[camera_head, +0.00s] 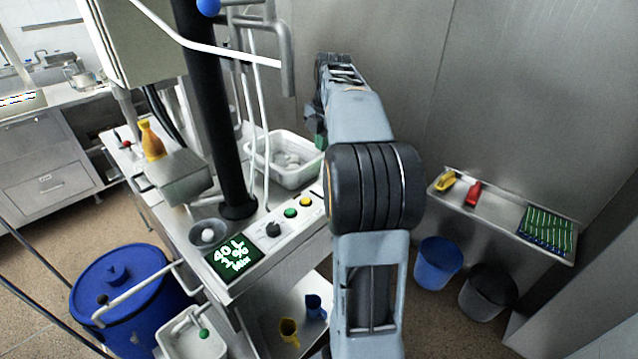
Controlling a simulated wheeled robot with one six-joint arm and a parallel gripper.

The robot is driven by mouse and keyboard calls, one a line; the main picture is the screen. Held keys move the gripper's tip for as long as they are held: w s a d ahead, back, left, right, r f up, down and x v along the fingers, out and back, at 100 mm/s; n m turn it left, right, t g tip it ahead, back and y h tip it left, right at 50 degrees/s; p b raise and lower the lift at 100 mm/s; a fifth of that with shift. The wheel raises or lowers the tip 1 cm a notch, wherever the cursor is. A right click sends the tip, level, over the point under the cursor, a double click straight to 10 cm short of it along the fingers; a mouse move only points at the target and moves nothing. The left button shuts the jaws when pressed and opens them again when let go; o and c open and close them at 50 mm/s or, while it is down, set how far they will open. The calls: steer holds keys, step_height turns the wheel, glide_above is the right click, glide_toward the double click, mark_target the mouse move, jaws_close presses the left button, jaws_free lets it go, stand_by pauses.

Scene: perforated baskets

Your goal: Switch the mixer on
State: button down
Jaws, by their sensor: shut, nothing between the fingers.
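The mixer's control panel (258,247) is on the front edge of the steel bench. It carries a green button (291,213), a yellow button (305,201) and a black knob (273,230). A black column (212,120) rises behind the panel. My arm reaches up the middle of the view, right of the panel. My gripper (318,128) is at its far end, mostly hidden by the arm, above and behind the buttons and apart from them. The fingertips are hard to make out.
A white basket (262,170) with pale contents stands behind the panel. Bent pipes (288,60) hang above. A blue drum (112,275) is at lower left. A right shelf (490,212) holds yellow and red items and a green rack; blue and black bins stand below.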

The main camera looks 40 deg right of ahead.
mark_target(317, 188)
stand_by(0.4)
steer(key=f, duration=0.4)
steer(key=w+f, duration=0.1)
steer(key=f, duration=0.4)
steer(key=w+f, duration=0.1)
steer(key=f, duration=0.3)
steer(key=shift+a+f, duration=0.25)
steer(key=shift+f, duration=0.15)
